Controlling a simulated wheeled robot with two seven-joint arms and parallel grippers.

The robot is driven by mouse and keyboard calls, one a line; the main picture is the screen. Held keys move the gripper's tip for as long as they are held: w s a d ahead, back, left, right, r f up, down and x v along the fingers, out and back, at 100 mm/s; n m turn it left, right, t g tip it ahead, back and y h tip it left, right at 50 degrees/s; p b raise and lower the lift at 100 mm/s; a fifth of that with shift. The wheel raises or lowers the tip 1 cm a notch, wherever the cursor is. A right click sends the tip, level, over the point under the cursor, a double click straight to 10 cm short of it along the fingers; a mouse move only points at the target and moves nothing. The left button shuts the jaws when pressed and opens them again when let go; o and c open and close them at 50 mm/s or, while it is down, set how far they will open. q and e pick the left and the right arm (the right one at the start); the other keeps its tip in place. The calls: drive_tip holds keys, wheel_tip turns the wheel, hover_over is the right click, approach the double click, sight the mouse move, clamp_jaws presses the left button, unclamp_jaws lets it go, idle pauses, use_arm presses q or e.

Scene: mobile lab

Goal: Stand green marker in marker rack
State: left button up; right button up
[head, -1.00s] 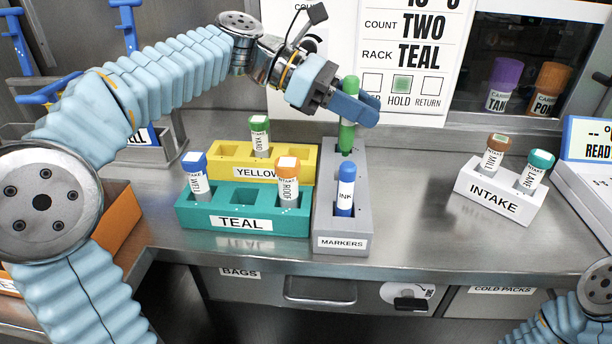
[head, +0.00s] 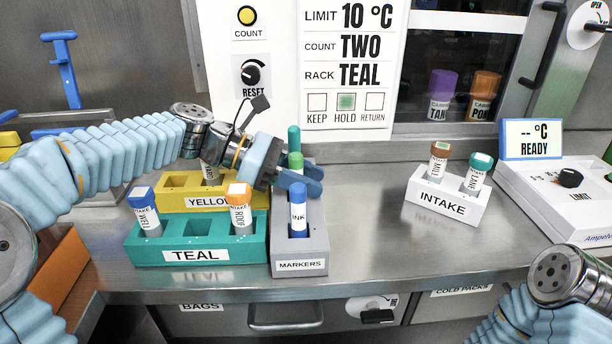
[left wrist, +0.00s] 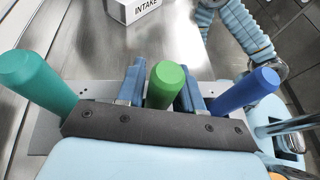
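The grey marker rack (head: 301,267) stands on the bench to the right of the teal rack. A blue marker (head: 298,213) stands upright in its front slot and a teal marker (head: 294,138) stands at its back. The green marker (head: 295,162) is upright between them, low at the rack's middle; its lower end is hidden by my fingers. My left gripper (head: 308,182) is low over the rack, with its blue fingers on either side of the green marker. My right gripper is out of view.
The teal rack (head: 190,255) and yellow rack (head: 180,201) hold vials close on the left. The white intake rack (head: 445,203) with two vials stands right, beside a console (head: 565,205). The bench between the marker rack and intake rack is clear.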

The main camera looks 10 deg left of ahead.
use_arm(q)
drive_tip(key=shift+o, duration=1.3)
drive_tip(key=shift+r, duration=0.15)
drive_tip(key=v, duration=1.2)
